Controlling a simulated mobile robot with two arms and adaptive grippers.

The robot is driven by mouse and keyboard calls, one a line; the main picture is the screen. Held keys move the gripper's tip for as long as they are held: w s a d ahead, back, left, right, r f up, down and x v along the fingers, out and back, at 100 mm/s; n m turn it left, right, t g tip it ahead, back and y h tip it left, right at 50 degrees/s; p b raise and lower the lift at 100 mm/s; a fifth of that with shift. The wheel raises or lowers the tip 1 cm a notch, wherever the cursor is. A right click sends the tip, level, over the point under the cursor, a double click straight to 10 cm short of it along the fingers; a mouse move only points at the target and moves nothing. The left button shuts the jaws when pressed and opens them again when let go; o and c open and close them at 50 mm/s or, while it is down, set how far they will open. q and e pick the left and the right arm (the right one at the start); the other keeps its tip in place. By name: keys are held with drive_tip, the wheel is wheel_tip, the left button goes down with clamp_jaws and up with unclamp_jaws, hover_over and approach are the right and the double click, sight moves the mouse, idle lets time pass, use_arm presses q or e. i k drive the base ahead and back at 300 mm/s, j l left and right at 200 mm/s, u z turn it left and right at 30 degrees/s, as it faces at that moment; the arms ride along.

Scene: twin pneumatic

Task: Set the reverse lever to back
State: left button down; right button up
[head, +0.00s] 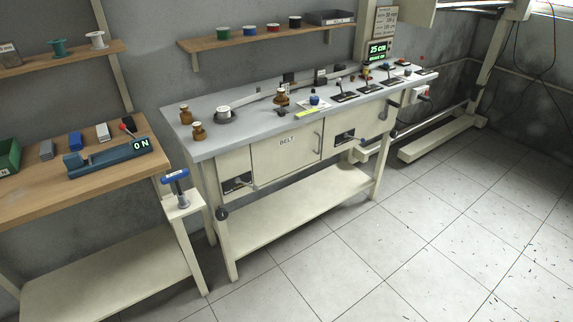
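Several small black-based levers stand in a row on the right part of the grey worktop (265,103) in the head view. The nearest is a lever (343,93) with an upright dark handle. Another lever (368,86) stands just right of it, and more small controls (400,74) sit farther right. Their labels are too small to read, so I cannot tell which is the reverse lever or which way it is set. Neither of my grippers shows in the view.
A wooden bench (80,190) with a blue device (112,158) reading "ON" stands left. A blue T-handle (175,176) stands on a cream stand between the benches. The tiled floor (400,240) in front is clear.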

sight(255, 188)
drive_tip(key=i+l, duration=0.3)
drive_tip(key=i+l+u, duration=0.1)
drive_tip(key=i+l, duration=0.2)
drive_tip(key=l, duration=0.2)
drive_tip(key=i+l, duration=0.3)
drive_tip(key=i+l+u, duration=0.1)
drive_tip(key=i+l, duration=0.15)
drive_tip(key=l, duration=0.25)
